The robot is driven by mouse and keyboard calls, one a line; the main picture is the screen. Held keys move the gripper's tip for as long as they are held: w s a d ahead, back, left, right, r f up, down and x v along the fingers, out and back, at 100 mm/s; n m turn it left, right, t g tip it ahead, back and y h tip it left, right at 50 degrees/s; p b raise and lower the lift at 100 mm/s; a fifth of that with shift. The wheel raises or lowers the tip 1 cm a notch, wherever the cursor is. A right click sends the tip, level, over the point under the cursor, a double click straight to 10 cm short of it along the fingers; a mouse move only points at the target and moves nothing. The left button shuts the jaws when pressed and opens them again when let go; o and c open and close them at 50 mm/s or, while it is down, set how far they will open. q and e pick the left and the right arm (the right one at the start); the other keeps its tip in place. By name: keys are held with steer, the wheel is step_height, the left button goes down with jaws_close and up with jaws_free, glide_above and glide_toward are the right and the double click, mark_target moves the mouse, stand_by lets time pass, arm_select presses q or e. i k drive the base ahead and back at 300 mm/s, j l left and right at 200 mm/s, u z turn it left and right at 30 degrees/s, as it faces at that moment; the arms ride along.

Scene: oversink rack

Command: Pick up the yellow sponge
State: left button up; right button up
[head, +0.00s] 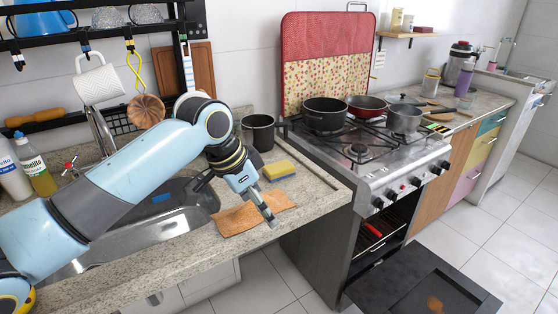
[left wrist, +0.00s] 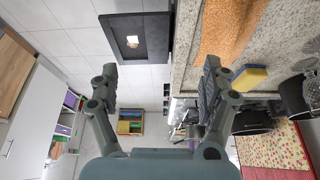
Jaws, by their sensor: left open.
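The yellow sponge (head: 279,169) lies on the stone counter to the left of the stove, with a darker layer at its base. My left gripper (head: 236,203) is open and empty over the brown cloth (head: 231,221), in front of and to the left of the sponge. In the left wrist view the open fingers (left wrist: 160,70) are wide apart with floor seen between them. The sponge (left wrist: 250,78) there is just outside the right-hand finger, not between the fingers. My right gripper is not in view.
A dark cup (head: 259,132) stands behind the sponge. The stove (head: 378,160) with several pots is to the right. The sink (head: 160,225) is to the left, under a rack with a hanging mug (head: 100,85). The oven door (head: 425,285) hangs open below.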

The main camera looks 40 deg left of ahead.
mark_target(279, 170)
steer(key=i+j, duration=0.7)
